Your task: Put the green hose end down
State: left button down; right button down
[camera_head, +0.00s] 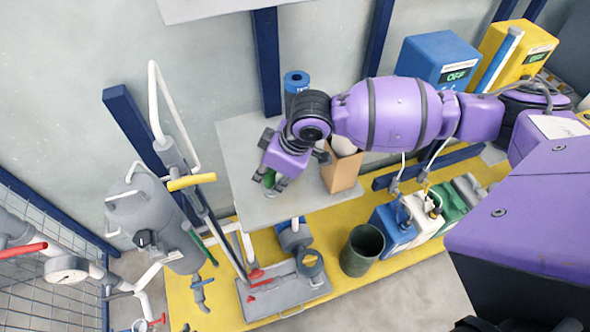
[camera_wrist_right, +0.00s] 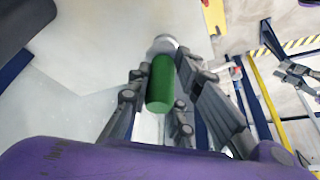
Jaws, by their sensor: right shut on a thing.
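My right gripper (camera_head: 270,187) hangs over the grey table top (camera_head: 240,150) near its front edge. It is shut on the green hose end (camera_head: 269,179), which is mostly covered by the fingers in the head view. In the right wrist view the hose end is a green cylinder (camera_wrist_right: 160,85) with a pale grey round tip, between the fingers of my right gripper (camera_wrist_right: 160,100). The table surface lies behind it. I cannot tell whether the hose end touches the table.
A cardboard box (camera_head: 341,172) with a white item stands right of the gripper. A blue-topped cylinder (camera_head: 296,82) stands behind. Below the table, a yellow platform carries a pump (camera_head: 295,240), a dark green bin (camera_head: 362,250) and jugs. A grey tank (camera_head: 150,215) with pipes stands left.

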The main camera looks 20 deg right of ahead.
aim_at(271, 181)
jog(key=shift+w+f, duration=0.25)
jog(key=shift+w, duration=0.25)
notch_tip(271, 181, down, 3)
jog(key=shift+w+f, duration=0.15)
pick_arm(q)
jog(key=shift+s+a+f, duration=0.1)
jog(key=shift+s+a, duration=0.05)
jog(key=shift+a, duration=0.15)
jog(key=shift+s, duration=0.1)
jog(key=shift+s, duration=0.1)
pick_arm(e)
jog(key=shift+f, duration=0.1)
jog(key=shift+f, duration=0.15)
jog(key=c, duration=1.6)
grip_release()
jog(key=shift+o, duration=0.2)
